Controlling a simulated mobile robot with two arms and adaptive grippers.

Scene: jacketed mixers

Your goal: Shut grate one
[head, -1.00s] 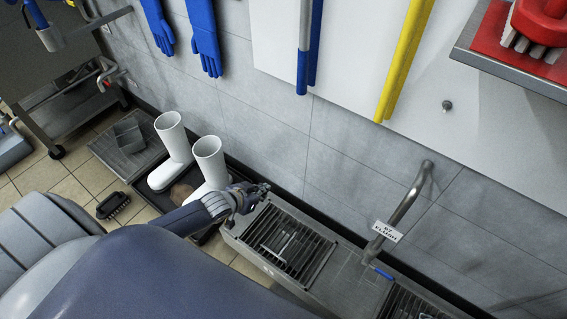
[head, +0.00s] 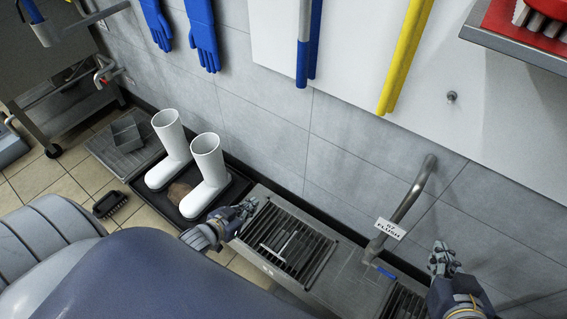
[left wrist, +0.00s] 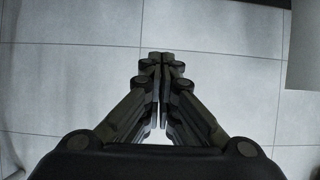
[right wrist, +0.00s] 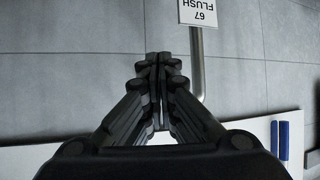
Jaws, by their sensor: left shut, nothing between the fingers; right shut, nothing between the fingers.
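In the head view a slotted metal grate (head: 289,241) lies in a steel floor channel by the wall, with a pale bar across its middle. It looks level with its frame; the label on the front edge is too small to read. A second slotted grate (head: 404,303) shows partly at the bottom right. My left gripper (head: 246,206) is shut and empty above the left end of the first grate. In the left wrist view its fingers (left wrist: 161,62) meet before grey wall tiles. My right gripper (head: 442,256) is shut and empty, right of the second grate; its fingers (right wrist: 158,62) show in its wrist view.
A bent steel pipe (head: 410,195) with a flush tag (head: 390,228) rises between the grates; the tag (right wrist: 198,12) also shows in the right wrist view. White boots (head: 209,168) stand in a black tray left of the channel. A shelf (head: 520,45) juts out at upper right.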

